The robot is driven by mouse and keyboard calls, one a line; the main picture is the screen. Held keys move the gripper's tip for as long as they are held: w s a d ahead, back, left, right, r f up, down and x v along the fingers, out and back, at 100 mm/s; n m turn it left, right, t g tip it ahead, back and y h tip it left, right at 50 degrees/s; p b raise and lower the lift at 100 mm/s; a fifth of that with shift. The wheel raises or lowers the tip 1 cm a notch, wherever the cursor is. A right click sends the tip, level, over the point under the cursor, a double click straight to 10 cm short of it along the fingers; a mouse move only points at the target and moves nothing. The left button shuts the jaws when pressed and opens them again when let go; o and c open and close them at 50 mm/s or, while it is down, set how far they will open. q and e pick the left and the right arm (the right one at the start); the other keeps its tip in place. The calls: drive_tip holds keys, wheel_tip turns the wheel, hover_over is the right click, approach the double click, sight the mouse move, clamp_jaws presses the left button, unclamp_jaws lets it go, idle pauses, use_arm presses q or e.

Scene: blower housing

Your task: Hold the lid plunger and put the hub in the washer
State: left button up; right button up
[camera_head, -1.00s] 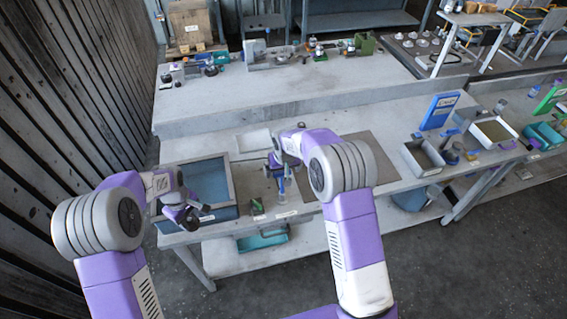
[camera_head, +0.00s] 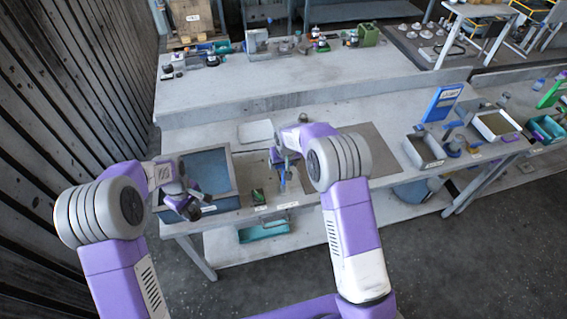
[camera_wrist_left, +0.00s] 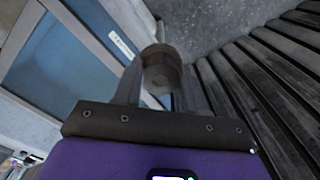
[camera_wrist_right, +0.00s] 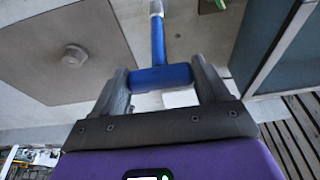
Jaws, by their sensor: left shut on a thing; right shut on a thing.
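The washer looks to be the open grey-rimmed box with a blue inside (camera_head: 206,166) at the table's left front; its edge shows in the left wrist view (camera_wrist_left: 112,75). My left gripper (camera_head: 188,204) is at the box's front left edge. In the left wrist view it (camera_wrist_left: 160,82) is shut on a round grey-brown cylinder, probably the hub (camera_wrist_left: 161,62). My right gripper (camera_head: 284,168) is right of the box. In the right wrist view it (camera_wrist_right: 156,80) is shut on the crossbar of a blue T-shaped handle, probably the lid plunger (camera_wrist_right: 158,45), with a pale tip.
A small green item (camera_head: 257,195) lies between the box and my right gripper. A brown-grey plate (camera_head: 372,148) lies right of my right arm. A grey bin (camera_head: 425,152) and a blue sign (camera_head: 441,104) stand further right. A slatted wall (camera_head: 80,90) is on the left.

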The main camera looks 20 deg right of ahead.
sight(283, 183)
drive_tip(key=shift+f, duration=2.95)
use_arm(q)
drive_tip(key=w+a, duration=0.1)
drive_tip(key=w, duration=0.3)
drive_tip(key=w+a+f, duration=0.1)
drive_tip(key=w+a, duration=0.1)
drive_tip(key=w, duration=0.1)
drive_tip(key=w+a+f, duration=0.1)
drive_tip(key=w, duration=0.3)
drive_tip(key=shift+w+a+f, duration=0.2)
drive_tip(key=shift+w+a, duration=0.15)
drive_tip(key=shift+a, duration=0.05)
drive_tip(key=shift+w+a+f, duration=0.2)
drive_tip(key=shift+w+a, duration=0.1)
drive_tip(key=shift+w, duration=0.05)
wheel_tip(283, 183, down, 10)
drive_tip(key=shift+r, duration=0.1)
drive_tip(key=o, duration=1.1)
drive_tip(key=shift+f, duration=0.2)
